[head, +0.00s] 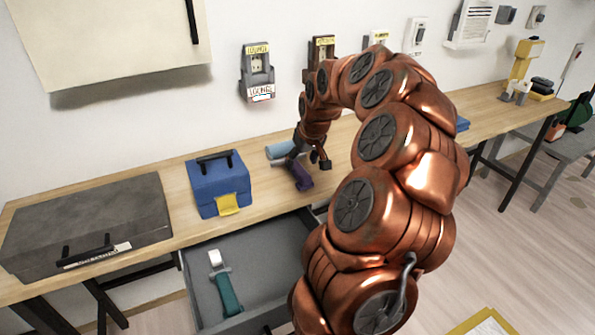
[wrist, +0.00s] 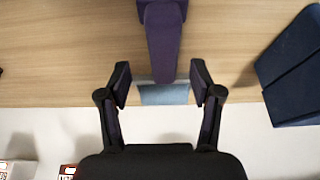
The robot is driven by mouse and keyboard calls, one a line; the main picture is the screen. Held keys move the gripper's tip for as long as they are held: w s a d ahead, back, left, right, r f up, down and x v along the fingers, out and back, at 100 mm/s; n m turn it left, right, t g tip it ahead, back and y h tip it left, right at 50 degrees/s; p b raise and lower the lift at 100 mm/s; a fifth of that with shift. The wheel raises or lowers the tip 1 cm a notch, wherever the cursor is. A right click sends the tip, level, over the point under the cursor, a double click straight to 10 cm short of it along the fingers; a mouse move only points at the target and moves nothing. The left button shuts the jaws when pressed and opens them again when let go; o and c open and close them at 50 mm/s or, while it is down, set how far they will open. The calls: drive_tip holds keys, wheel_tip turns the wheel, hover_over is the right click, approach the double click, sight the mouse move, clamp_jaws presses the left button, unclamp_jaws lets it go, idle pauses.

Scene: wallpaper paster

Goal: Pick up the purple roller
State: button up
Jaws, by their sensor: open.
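The purple roller (head: 302,177) lies on the wooden bench, near its front edge, below my gripper (head: 309,161). In the wrist view the purple roller (wrist: 163,42) comes down from the top edge, and its narrow end lies between the fingertips of my gripper (wrist: 161,82). The fingers are open, with a gap on each side of the roller. I cannot tell how far above the roller the fingertips are. The roller's far end is cut off by the top of the wrist view.
A blue toolbox (head: 218,184) with a yellow latch stands to the left, and a grey case (head: 90,222) is further left. An open drawer (head: 262,255) below holds a green-handled tool (head: 228,290).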

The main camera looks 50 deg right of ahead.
sight(298, 166)
drive_tip(key=shift+w+x, duration=0.15)
drive_tip(key=shift+x, duration=1.05)
drive_tip(key=shift+w+x, duration=0.15)
drive_tip(key=shift+x, duration=1)
drive_tip(key=shift+a+r, duration=0.1)
drive_tip(key=shift+a, duration=0.05)
clamp_jaws()
